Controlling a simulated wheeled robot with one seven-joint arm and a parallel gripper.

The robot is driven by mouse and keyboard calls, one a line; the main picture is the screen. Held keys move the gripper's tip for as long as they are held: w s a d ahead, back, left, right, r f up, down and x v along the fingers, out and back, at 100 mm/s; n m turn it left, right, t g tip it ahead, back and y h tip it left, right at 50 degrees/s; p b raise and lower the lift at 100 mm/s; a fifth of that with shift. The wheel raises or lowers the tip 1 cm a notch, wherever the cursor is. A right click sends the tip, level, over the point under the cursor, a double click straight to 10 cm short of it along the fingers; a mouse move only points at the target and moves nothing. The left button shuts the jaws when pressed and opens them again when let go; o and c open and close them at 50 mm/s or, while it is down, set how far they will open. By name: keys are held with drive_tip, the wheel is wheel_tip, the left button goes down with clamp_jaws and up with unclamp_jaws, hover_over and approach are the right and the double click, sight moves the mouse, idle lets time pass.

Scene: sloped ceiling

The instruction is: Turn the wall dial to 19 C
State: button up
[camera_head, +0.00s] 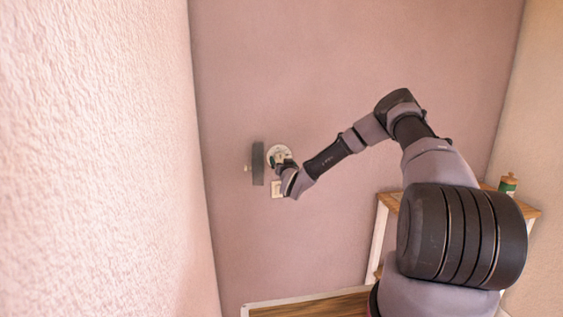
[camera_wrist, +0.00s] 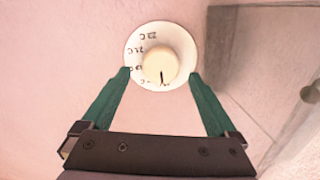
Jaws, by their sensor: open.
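The wall dial is a round white plate (camera_wrist: 182,50) with printed temperature marks and a cream knob (camera_wrist: 160,66) in its middle. A dark pointer line on the knob points to the lower edge in the wrist view. In the head view the dial (camera_head: 278,150) is on the pink wall, partly covered by my gripper (camera_head: 281,161).
A grey panel with a small knob (camera_head: 258,163) is on the wall just left of the dial. A light switch plate (camera_head: 277,190) is below it. A wooden shelf (camera_head: 388,199) with a green bottle (camera_head: 508,184) stands at the right. A rough wall is close on the left.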

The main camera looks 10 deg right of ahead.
drive_tip(key=shift+w, duration=0.8)
drive_tip(key=c, duration=1.4)
